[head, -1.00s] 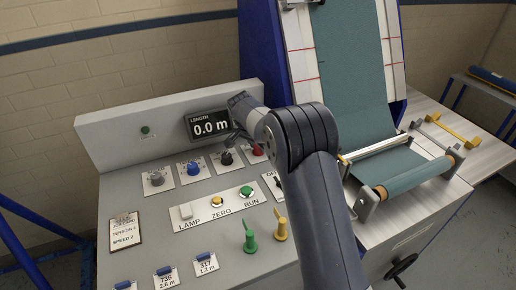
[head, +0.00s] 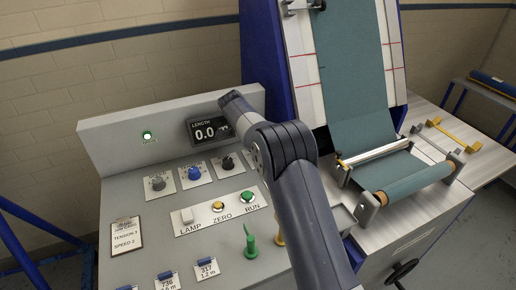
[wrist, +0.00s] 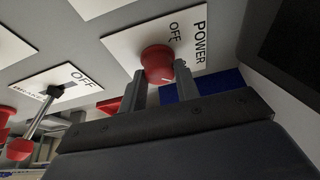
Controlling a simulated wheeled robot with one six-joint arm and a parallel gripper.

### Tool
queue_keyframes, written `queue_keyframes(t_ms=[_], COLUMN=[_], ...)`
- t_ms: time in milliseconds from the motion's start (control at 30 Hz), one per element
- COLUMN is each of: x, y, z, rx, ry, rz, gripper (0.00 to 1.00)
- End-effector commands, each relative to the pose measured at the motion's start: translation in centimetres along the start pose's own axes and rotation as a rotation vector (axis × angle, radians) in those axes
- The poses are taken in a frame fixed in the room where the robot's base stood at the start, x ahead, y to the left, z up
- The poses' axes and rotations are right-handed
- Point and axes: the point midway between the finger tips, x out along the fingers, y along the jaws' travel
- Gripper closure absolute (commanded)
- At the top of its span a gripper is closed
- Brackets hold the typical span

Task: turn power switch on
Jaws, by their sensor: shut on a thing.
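The power switch is a round red knob (wrist: 158,63) on a white plate (wrist: 120,45) marked POWER and OFF in the wrist view. My gripper (wrist: 160,75) is shut on the knob, one finger on each side. A short pale line shows on the knob's face near its rim; the fingers and gripper body hide the plate's lower part. In the head view my arm hides the red knob and my gripper. A small green lamp (head: 147,135) on the back panel is lit.
Grey, blue and black knobs, a length display (head: 208,132), a RUN button (head: 247,197) and a green lever (head: 251,243) share the console (head: 120,190). In the wrist view a red-tipped lever (wrist: 22,148) stands close by. Teal fabric (head: 355,80) runs at right.

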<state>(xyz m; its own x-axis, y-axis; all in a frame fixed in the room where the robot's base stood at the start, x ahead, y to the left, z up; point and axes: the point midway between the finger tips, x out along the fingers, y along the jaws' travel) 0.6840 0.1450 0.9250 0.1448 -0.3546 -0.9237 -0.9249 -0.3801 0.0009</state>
Motion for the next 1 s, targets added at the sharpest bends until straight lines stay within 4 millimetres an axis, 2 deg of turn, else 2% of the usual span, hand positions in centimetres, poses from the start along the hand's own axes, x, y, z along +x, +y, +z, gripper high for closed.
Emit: queue_keyframes(t_ms=[433, 467, 700, 1000], x=[-0.04, -0.04, -0.02, -0.31], y=[-0.04, -0.04, -0.03, -0.05], z=[0.03, 0.03, 0.02, 0.02], rx=[0.01, 0.01, 0.009, 0.008], ry=[-0.001, -0.001, -0.001, -0.001], rz=[0.002, 0.002, 0.002, 0.001], gripper=[0.93, 0.68, 0.49, 0.48])
